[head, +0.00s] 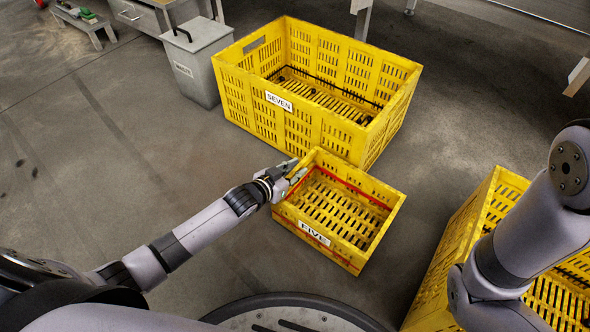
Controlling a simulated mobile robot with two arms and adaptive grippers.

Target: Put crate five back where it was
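Crate five (312,233) is a small, empty yellow crate with a white label reading FIVE and a red line around its inside. It sits upright on the concrete floor in the middle of the head view. My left gripper (296,172) is at the rim of its left wall, near the far left corner, with its fingers seeming to touch or straddle the rim. Whether they are closed on it cannot be made out. My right arm comes in from the right; its gripper is out of view.
A larger yellow crate labelled SEVEN (262,114) stands right behind crate five, very close or touching. Another yellow crate (462,226) stands at the right, partly behind my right arm. A grey bin (197,66) is at the back left. The left floor is clear.

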